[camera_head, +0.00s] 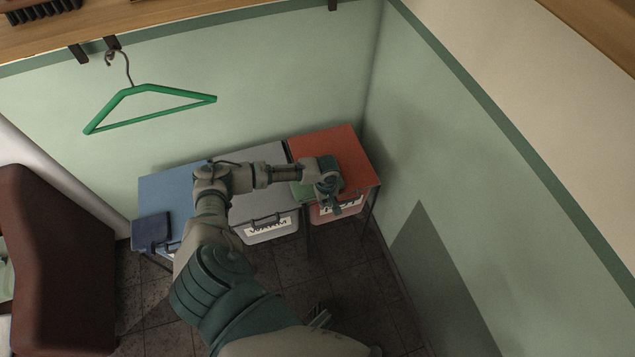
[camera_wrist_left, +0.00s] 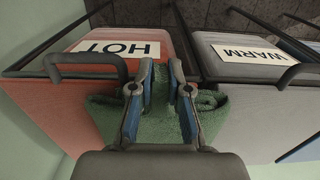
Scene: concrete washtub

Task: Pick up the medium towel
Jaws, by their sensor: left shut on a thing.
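The towel spreads out on both sides of the fingers. A folded dark blue towel (camera_head: 150,231) lies at the front left of the blue lid. I cannot tell which towel size is which by label. My right gripper does not show.
An orange-red tub (camera_head: 325,147) marked HOT stands in the right corner, beside a grey tub (camera_head: 264,155) marked WARM and a blue one (camera_head: 170,190). Handles stick out in front. A green hanger (camera_head: 150,88) hangs above. A dark red chair (camera_head: 62,260) stands left.

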